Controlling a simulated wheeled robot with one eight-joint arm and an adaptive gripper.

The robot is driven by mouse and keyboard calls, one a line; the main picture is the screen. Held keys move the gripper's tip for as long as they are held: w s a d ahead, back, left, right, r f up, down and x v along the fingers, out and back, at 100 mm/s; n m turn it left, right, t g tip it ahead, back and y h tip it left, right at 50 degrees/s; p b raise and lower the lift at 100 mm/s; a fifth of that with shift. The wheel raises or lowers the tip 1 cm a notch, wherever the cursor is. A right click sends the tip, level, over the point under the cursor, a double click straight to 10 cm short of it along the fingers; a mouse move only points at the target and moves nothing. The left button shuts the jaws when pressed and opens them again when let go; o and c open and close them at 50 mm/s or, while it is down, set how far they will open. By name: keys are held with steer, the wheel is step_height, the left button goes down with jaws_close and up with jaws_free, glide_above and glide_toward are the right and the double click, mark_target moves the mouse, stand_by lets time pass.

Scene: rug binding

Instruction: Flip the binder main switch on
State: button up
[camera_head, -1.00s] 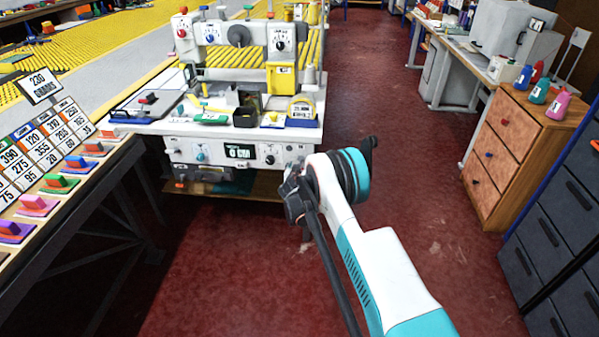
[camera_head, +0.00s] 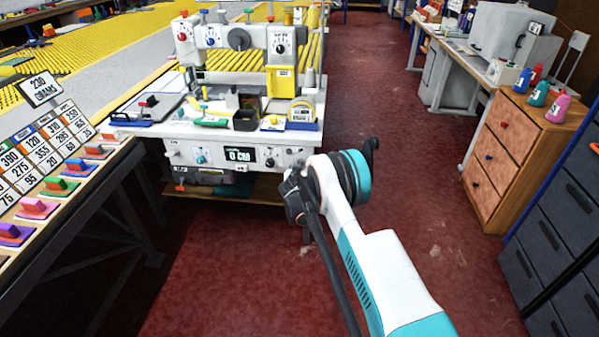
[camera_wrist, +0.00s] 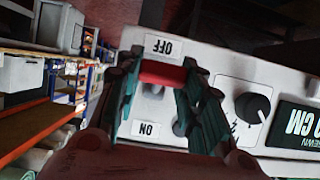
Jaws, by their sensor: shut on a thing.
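The main switch has a red handle (camera_wrist: 162,74) that shows in the wrist view between an OFF label (camera_wrist: 166,48) and an ON label (camera_wrist: 149,129), both upside down there. The handle lies close to the OFF label. My gripper (camera_wrist: 161,80) has its teal fingers shut on the handle, one at each end. The switch sits on the white front panel of the binder (camera_head: 178,129), beside a black knob (camera_wrist: 252,107) and a display (camera_wrist: 298,128). In the head view my arm covers the switch and my gripper.
The binder's top carries a black box (camera_head: 245,120) and a blue-and-yellow tape measure (camera_head: 301,114). A table with coloured blocks and number cards (camera_head: 45,150) stands at left. A wooden drawer cabinet (camera_head: 520,150) stands at right. The red floor (camera_head: 400,190) between is clear.

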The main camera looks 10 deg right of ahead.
step_height(320, 180, up, 2)
steer(key=g+y+p, duration=0.1)
steer(key=g, duration=0.3)
steer(key=shift+s+p, duration=0.1)
steer(key=shift+p, duration=0.25)
steer(key=shift+w+r+g+y, duration=0.1)
steer(key=shift+r+g+y, duration=0.3)
steer(key=shift+g, duration=0.6)
steer(key=shift+w+r+g+y, duration=0.1)
steer(key=shift+r+g+y, duration=0.25)
steer(key=shift+g, duration=0.65)
steer(key=o, duration=1.1)
steer(key=v, duration=1.2)
steer(key=shift+w, duration=0.1)
